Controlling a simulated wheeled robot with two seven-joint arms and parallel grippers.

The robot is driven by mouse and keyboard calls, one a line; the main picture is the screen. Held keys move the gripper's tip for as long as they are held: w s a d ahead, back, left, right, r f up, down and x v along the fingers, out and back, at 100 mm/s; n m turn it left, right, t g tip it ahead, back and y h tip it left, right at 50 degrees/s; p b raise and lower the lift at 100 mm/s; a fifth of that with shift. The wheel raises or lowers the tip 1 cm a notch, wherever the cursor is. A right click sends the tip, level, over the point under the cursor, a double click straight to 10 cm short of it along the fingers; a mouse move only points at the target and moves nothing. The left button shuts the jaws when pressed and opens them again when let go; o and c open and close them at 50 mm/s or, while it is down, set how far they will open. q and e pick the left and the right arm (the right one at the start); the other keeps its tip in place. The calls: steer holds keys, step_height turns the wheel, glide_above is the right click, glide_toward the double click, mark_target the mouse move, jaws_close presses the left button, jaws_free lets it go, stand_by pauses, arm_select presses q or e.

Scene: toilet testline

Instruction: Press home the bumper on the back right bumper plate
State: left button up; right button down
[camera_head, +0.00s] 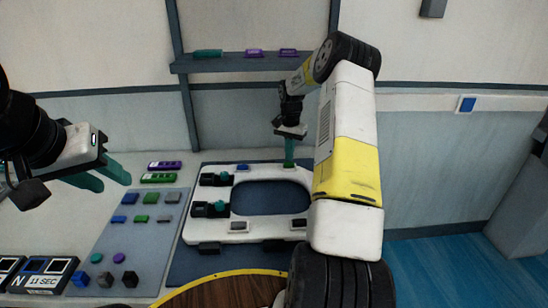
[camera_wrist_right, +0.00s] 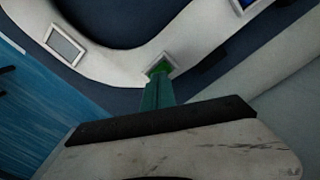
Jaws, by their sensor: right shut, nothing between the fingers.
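The white toilet seat (camera_head: 197,222) lies flat on a dark mat, with bumper plates on it. My right gripper (camera_head: 289,163) points down at the back right bumper plate. Its green fingers are shut, and in the right wrist view the fingertips (camera_wrist_right: 159,74) meet a green bumper (camera_wrist_right: 158,68) in the pale-edged plate. The fingers cover most of this bumper, so I cannot tell how deep it sits. My left gripper (camera_head: 103,177) is open and empty, above the table at the left, away from the seat.
A grey parts board (camera_head: 140,235) holds several coloured pieces. A shelf (camera_head: 230,65) is behind. My right forearm hides the seat's right edge.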

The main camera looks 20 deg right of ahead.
mark_target(289, 163)
steer(key=shift+f, duration=1.05)
stand_by(0.4)
steer(key=shift+r, duration=4.05)
